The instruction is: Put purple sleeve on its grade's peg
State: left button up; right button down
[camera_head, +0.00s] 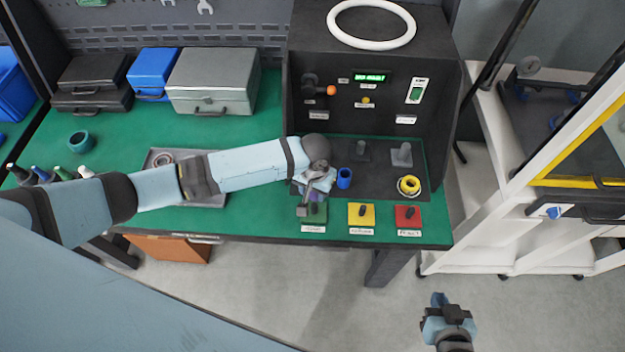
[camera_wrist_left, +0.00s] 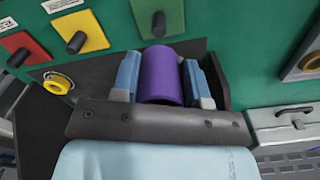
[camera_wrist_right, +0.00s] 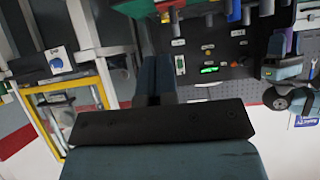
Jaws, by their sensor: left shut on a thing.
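The purple sleeve (camera_wrist_left: 162,76) is between the two fingers of my left gripper (camera_wrist_left: 163,80), which is shut on it. In the head view my left gripper (camera_head: 314,192) is over the front of the green bench, just behind the green plate, and hides most of the sleeve. The green plate (camera_head: 314,216), yellow plate (camera_head: 354,222) and red plate (camera_head: 402,223) each carry a dark peg and stand in a row at the front edge. The green plate's peg (camera_wrist_left: 158,24) is bare, just beyond the sleeve. My right gripper (camera_head: 437,301) is empty and shut, off the bench.
A blue sleeve (camera_head: 344,178) and a yellow sleeve (camera_head: 408,186) stand on the dark base of the test rig (camera_head: 378,182). Grey fixtures (camera_head: 402,155) rise behind them. A grey tray (camera_head: 205,198) lies under my left arm. A white-framed cart (camera_head: 480,215) stands right of the bench.

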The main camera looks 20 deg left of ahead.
aim_at(314, 205)
pick_arm(q)
jog(key=shift+s+f, duration=0.15)
jog(key=shift+f, duration=0.05)
notch_tip(314, 205, down, 2)
jog(key=b, duration=0.2)
jog(key=shift+b, duration=0.35)
notch_tip(314, 205, down, 2)
jog(key=b, duration=0.2)
jog(key=shift+b, duration=0.35)
jog(key=shift+f, duration=0.1)
jog(key=shift+f, duration=0.9)
